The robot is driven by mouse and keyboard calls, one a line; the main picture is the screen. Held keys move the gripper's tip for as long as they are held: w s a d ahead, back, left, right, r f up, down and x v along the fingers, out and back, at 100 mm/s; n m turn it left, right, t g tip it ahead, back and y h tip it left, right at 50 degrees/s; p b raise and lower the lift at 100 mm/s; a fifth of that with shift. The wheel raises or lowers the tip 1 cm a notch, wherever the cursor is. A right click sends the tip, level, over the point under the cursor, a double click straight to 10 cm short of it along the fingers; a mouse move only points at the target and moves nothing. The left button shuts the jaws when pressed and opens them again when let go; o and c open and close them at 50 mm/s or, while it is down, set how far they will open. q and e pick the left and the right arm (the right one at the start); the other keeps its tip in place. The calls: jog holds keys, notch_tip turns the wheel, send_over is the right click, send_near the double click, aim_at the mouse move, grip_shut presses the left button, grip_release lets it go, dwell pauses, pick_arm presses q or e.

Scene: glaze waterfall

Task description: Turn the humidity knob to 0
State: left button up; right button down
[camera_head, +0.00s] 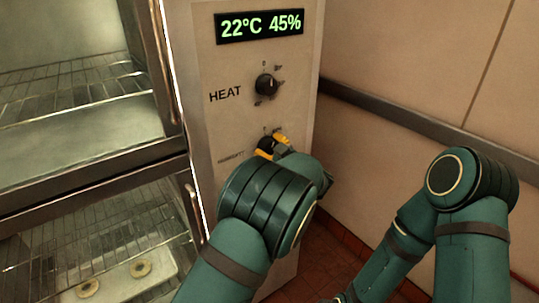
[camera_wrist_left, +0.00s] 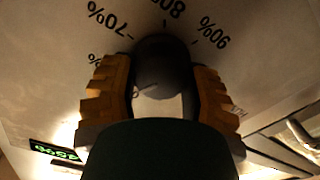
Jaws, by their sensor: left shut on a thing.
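The humidity knob (camera_head: 265,144) is a small dark round knob on the pale control panel, below the heat knob (camera_head: 266,84). In the left wrist view the dark knob (camera_wrist_left: 163,62) sits between the ridged orange fingers of the left gripper (camera_wrist_left: 163,90). The display (camera_head: 260,26) reads 22°C 45%. My right arm shows at the right, but its gripper does not.
To the left are the glass-fronted cabinet with wire racks (camera_head: 75,95) and a tray with ring-shaped pieces (camera_head: 125,280). A metal door handle (camera_head: 194,212) stands close to the panel's left. A dark rail (camera_head: 400,118) runs along the right wall.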

pick_arm(q)
jog(key=shift+a+f+n+b, duration=0.15)
jog(key=shift+n+b, duration=0.25)
jog(key=shift+n, duration=0.1)
jog(key=n+b, duration=0.2)
jog(key=shift+n+b, duration=0.85)
jog(key=shift+n, duration=0.15)
jog(key=shift+r, duration=0.2)
jog(key=o, duration=1.2)
jog(key=shift+f, duration=0.1)
jog(key=v, duration=1.2)
